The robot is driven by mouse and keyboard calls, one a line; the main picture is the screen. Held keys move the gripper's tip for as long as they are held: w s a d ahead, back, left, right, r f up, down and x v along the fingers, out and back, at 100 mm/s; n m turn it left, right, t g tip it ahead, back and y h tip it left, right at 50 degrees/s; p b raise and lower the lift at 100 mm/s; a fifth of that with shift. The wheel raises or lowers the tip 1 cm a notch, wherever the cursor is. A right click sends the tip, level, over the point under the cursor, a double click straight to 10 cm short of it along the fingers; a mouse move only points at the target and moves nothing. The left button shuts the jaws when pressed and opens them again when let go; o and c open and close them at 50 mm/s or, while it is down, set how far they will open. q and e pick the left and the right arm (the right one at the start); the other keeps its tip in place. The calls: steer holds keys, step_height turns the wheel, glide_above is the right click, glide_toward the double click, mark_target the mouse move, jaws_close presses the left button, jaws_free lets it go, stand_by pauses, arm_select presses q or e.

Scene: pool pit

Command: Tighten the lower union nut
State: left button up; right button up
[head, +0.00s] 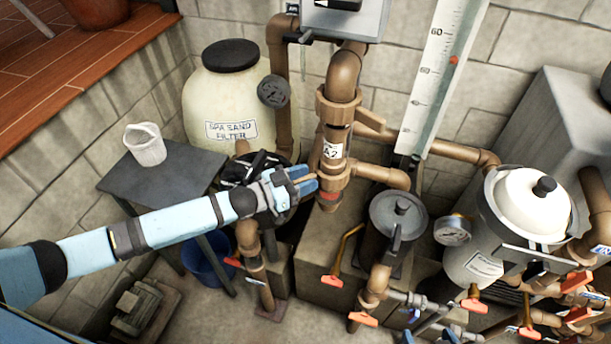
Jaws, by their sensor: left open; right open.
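The brown vertical pipe (337,130) in the middle of the head view carries a white tag marked A2 (333,150). The lower union nut (336,171) is the brown collar below the tag, beside the side pipe that leaves to the right. A wider brown collar (338,103) sits above the tag. My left gripper (311,181) reaches in from the left, its blue fingertips open at the left side of the lower nut. I cannot tell whether they touch it. My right gripper is not in view.
A spa sand filter (225,100) stands behind my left forearm. A dark table (165,180) holds a white cup (146,145). A dark lidded pot (398,218), orange-handled valves (362,319) and a white canister (524,205) crowd the right. A ruler board (436,75) stands behind.

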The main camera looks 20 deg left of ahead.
arm_select(q)
steer(key=shift+w+d, duration=0.1)
steer(key=shift+w, duration=0.05)
steer(key=shift+c, duration=0.2)
jaws_close()
